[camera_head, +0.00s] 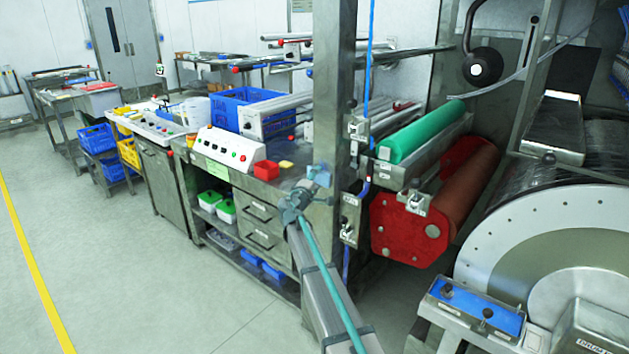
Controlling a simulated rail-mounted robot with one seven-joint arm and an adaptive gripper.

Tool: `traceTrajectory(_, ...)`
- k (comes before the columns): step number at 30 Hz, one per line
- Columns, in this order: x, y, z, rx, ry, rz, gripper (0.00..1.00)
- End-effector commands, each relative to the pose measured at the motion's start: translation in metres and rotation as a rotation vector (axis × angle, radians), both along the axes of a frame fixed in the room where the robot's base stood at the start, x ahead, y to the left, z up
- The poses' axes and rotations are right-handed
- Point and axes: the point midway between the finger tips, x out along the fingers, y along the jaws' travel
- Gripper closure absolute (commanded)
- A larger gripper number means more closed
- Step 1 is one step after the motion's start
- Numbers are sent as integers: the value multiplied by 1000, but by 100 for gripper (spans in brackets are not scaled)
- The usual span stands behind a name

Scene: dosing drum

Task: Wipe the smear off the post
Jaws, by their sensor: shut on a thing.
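The post (334,75) is a grey steel upright in the middle of the camera_head view, running from the top edge down past the bench front. I cannot make out a smear on its visible faces. My gripper (304,192) is at the end of my arm, in front of the post's lower part and the bench edge. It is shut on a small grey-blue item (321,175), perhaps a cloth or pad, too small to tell. The item overlaps the post in the picture; whether it touches is unclear. My gripper hides part of the bench behind it.
Right of the post are latch brackets (349,219), a green roller (422,131) and a red roller unit (410,228). A large drum (560,225) and blue control box (475,308) stand at right. A control panel (228,149) sits left on the bench. Floor at left is clear.

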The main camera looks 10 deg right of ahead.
Motion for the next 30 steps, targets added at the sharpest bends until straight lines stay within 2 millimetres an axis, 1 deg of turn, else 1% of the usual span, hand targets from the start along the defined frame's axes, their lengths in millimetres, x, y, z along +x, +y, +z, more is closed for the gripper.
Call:
traceTrajectory(1,-5,-3,-2,0,0,0,73)
traceTrajectory(6,-16,-11,-2,0,-1,-1,73)
traceTrajectory(12,-25,-18,0,0,-1,-1,73)
traceTrajectory(23,-22,-21,15,-1,-1,0,73)
traceTrajectory(30,-14,-15,14,0,-1,0,73)
